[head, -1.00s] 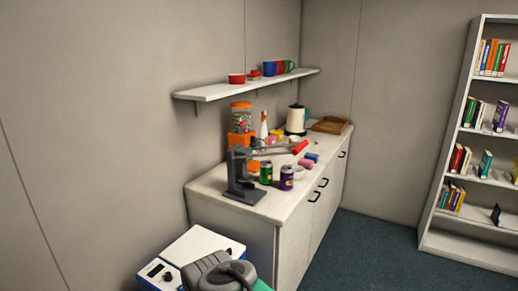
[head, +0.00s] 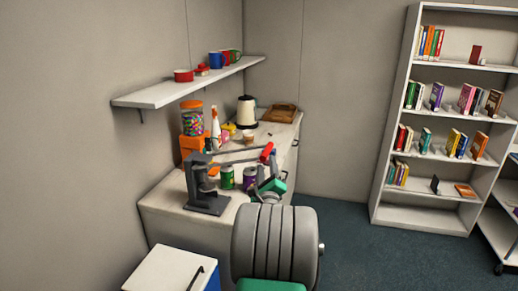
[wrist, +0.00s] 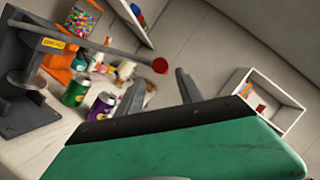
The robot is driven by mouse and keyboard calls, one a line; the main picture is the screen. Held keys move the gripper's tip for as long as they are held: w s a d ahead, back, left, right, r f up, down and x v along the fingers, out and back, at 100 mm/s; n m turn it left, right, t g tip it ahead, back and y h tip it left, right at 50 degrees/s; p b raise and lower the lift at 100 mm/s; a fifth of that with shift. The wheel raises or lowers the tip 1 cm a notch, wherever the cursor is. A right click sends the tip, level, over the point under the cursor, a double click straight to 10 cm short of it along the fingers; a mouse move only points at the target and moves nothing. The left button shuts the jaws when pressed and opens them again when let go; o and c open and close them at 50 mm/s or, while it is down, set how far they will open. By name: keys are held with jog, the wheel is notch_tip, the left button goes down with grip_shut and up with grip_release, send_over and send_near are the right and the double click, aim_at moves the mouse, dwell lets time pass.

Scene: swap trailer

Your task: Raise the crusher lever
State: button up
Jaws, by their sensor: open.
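The dark grey can crusher (head: 205,195) stands on the near end of the white counter. Its lever (head: 235,155) reaches out to the right, close to level, and ends in a red handle (head: 267,152). In the wrist view the crusher (wrist: 25,75) is at the left, and the red handle (wrist: 160,66) shows between the two fingertips in the picture. My gripper (wrist: 161,76) is open and empty. In the head view my green gripper (head: 268,186) is just below the handle, beside the cans. I cannot tell whether a finger touches the handle.
A green can (head: 227,178) and a purple can (head: 250,178) stand right of the crusher. A candy jar (head: 192,120), a bottle, a kettle (head: 246,111) and a wooden tray (head: 279,113) are farther back. A wall shelf (head: 190,84) hangs above. A bookcase (head: 425,215) stands right.

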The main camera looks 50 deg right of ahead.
aim_at(267, 151)
jog(key=p+x, duration=0.2)
jog(key=x, duration=0.5)
jog(key=shift+d+r, duration=0.3)
jog(key=shift+c, duration=0.3)
grip_shut()
dwell(0.7)
